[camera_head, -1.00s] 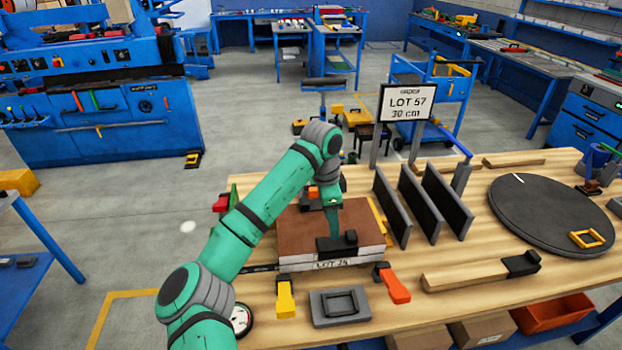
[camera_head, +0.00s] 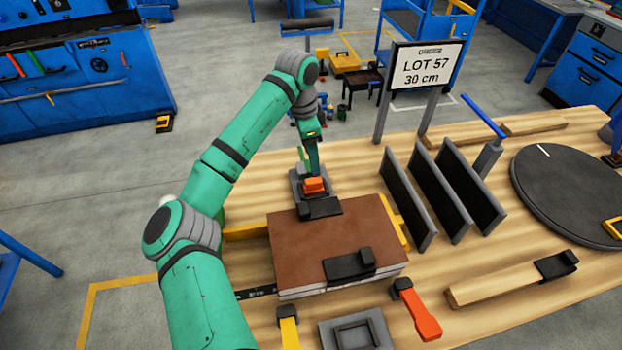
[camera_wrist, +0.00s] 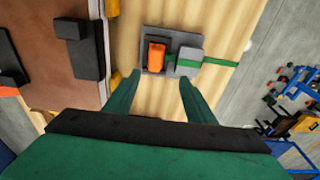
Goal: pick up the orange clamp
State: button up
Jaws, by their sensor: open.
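An orange clamp (camera_wrist: 155,57) with dark parts stands on a grey plate beside the brown panel. In the head view this orange part (camera_head: 314,186) shows behind the panel, just below my gripper (camera_head: 312,168). In the wrist view my gripper (camera_wrist: 158,82) is open, its two green fingers apart and empty. The orange part lies ahead, between the fingers' lines, and no contact shows. Another orange clamp (camera_head: 422,314) with a black head lies at the panel's front right corner.
The brown panel (camera_head: 325,235) carries black blocks. Dark upright plates (camera_head: 443,190) stand to its right. A yellow clamp (camera_head: 289,331) and a grey tray (camera_head: 379,333) are at the front. A sign (camera_head: 426,67) and a round dark disc (camera_head: 570,190) are farther right.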

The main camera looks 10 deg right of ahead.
aim_at(313, 180)
jog(key=f, duration=0.5)
jog(key=shift+s+d, duration=0.15)
jog(key=shift+d, duration=0.1)
jog(key=f, duration=0.2)
jog(key=s+f, duration=0.1)
jog(key=f, duration=0.1)
jog(key=shift+f, duration=0.65)
jog(key=shift+w, duration=0.1)
jog(key=c, duration=1.2)
